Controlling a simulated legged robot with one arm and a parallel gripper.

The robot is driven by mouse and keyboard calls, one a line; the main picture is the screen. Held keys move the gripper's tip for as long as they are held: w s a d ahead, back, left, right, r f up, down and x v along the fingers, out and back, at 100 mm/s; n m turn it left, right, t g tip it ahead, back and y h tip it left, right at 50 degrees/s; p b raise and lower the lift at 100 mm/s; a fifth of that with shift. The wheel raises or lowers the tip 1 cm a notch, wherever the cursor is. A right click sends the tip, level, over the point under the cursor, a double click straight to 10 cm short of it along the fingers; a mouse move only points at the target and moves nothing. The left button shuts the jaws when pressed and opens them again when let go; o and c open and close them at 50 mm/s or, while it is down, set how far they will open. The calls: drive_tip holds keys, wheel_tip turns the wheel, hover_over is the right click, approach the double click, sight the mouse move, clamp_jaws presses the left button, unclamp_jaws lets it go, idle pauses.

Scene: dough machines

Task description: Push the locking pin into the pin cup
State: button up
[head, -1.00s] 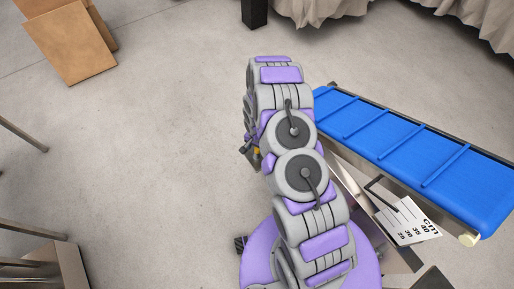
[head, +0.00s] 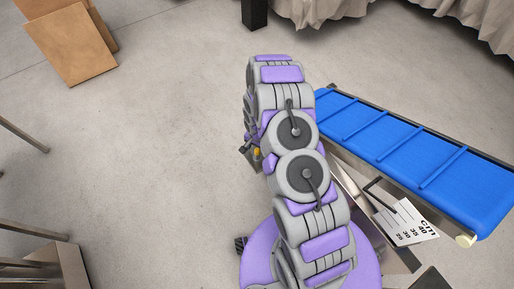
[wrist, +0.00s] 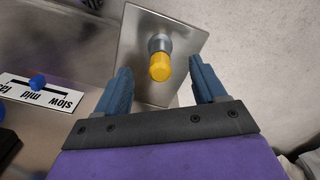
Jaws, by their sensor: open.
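The locking pin (wrist: 160,68) has a yellow knob and shows in the wrist view, near the middle. It stands out from a grey cup-like collar (wrist: 160,43) on a bare metal plate (wrist: 188,38). I take the collar for the pin cup; how deep the pin sits in it cannot be told. My gripper (wrist: 162,80) is open, with one blue finger to each side of the yellow knob and no visible contact. In the head view a small yellow part (head: 257,153) shows beside my arm, which hides most of the area around it.
A slider with a blue knob (wrist: 38,81) and a slow/mid scale sits left in the wrist view. A blue conveyor belt (head: 400,150) runs along the right in the head view. Cardboard boxes (head: 70,45) stand at the upper left.

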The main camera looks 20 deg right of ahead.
drive_tip(key=shift+r+p, duration=0.75)
drive_tip(key=shift+r, duration=0.75)
drive_tip(key=shift+r, duration=0.35)
wheel_tip(320, 180, up, 16)
drive_tip(key=p, duration=0.1)
drive_tip(key=shift+r+p, duration=0.25)
drive_tip(key=shift+p, duration=0.15)
idle(0.7)
drive_tip(key=s+r+n+b, duration=0.1)
drive_tip(key=s+r+n, duration=0.1)
drive_tip(key=s+r, duration=0.55)
drive_tip(key=s+r+n, duration=0.2)
drive_tip(key=s+r, duration=0.3)
drive_tip(key=r, duration=0.6)
drive_tip(key=s+r+n+g, duration=0.1)
drive_tip(key=s+r, duration=0.3)
drive_tip(key=s, duration=0.7)
drive_tip(key=s+r+n+b, duration=0.1)
drive_tip(key=s+r+n, duration=0.2)
drive_tip(key=s, duration=0.7)
drive_tip(key=shift+s+r+g, duration=0.35)
drive_tip(key=shift+r+g, duration=0.05)
drive_tip(key=shift+r, duration=0.55)
